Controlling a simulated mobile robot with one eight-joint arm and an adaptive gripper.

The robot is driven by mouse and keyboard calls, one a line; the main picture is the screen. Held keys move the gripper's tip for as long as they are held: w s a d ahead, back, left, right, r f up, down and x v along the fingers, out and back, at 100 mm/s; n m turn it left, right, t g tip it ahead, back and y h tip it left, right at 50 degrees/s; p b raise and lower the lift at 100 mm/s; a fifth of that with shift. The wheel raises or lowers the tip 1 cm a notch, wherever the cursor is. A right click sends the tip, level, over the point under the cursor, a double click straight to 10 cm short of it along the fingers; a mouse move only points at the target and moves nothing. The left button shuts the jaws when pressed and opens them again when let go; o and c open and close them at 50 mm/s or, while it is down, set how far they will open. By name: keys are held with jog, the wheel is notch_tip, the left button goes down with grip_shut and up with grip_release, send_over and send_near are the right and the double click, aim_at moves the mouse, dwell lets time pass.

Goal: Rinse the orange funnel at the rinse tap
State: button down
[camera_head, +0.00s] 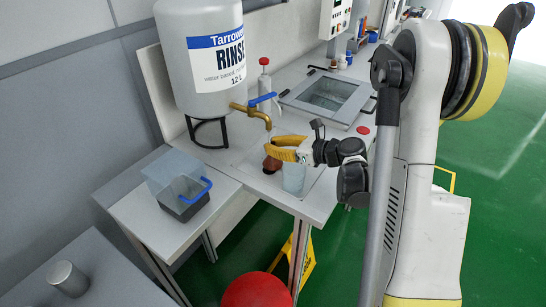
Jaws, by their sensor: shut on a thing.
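The rinse tank (210,55) is a large white container with a blue-and-white RINSE label, on a dark stand at the bench's back left. Its brass rinse tap (262,116) has a blue lever and points down over the bench. My gripper (270,150) has yellow fingers, just below and slightly right of the tap's spout. It is shut on the orange funnel (271,164), which shows as a small brownish-orange shape under the fingertips. The fingers hide most of the funnel. I cannot see any water running.
A bottle with a red cap (264,88) stands behind the tap. A lidded basin (325,97) is at the back right. A clear bin with a blue handle (180,190) sits on the left side table. A red ball-like object (255,290) is below.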

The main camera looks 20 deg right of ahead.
jog(key=shift+w+d, duration=0.15)
jog(key=shift+w, duration=0.25)
jog(key=shift+s, duration=0.2)
jog(key=shift+s+a, duration=0.2)
jog(key=shift+s, duration=0.2)
jog(key=shift+w, duration=0.15)
jog(key=shift+w+d, duration=0.2)
jog(key=shift+w, duration=0.25)
jog(key=shift+s, duration=0.15)
jog(key=shift+s+a, duration=0.2)
jog(key=shift+s, duration=0.25)
jog(key=shift+d, duration=0.1)
